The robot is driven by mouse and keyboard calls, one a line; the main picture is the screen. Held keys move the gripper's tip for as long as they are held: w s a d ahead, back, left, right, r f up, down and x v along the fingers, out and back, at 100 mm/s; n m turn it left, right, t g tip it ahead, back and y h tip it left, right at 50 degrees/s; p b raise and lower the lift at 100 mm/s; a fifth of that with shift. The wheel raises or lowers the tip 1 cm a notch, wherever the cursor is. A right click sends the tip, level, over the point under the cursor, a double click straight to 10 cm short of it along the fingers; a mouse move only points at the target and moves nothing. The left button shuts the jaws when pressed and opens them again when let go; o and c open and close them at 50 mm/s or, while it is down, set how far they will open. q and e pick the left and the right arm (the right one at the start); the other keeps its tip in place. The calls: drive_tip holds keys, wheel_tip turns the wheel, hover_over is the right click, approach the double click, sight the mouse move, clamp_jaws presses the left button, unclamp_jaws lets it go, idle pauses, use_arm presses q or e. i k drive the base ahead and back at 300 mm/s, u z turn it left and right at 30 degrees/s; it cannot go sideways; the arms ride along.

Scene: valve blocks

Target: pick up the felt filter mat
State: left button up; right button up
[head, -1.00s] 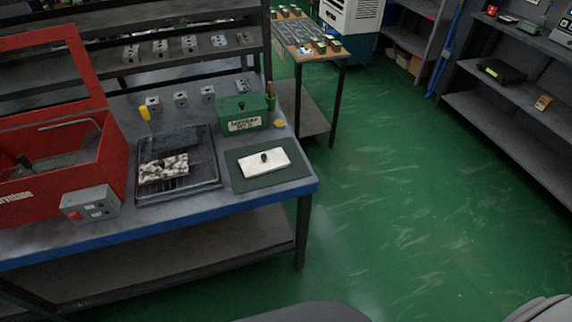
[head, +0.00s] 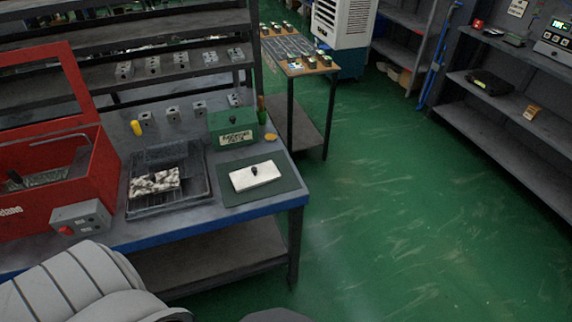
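A flat white rectangular pad (head: 268,178) with a small black knob lies on a dark green mat (head: 235,196) at the right end of the workbench. A second flat piece, mottled black and white (head: 150,186), lies in a black tray (head: 197,182) to its left. I cannot tell for certain which of the two is the felt filter mat. Neither of my grippers is in view. Pale grey links of my own arm show at the lower left, in front of the bench.
On the workbench (head: 225,211) stand a red open-lidded machine (head: 85,185), a grey switch box (head: 82,217) and a green box (head: 231,122) with a label. Small metal blocks line the back. The green floor to the right is clear.

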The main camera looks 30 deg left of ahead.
sight(253, 176)
drive_tip(key=i, duration=1.8)
drive_tip(key=z, duration=0.05)
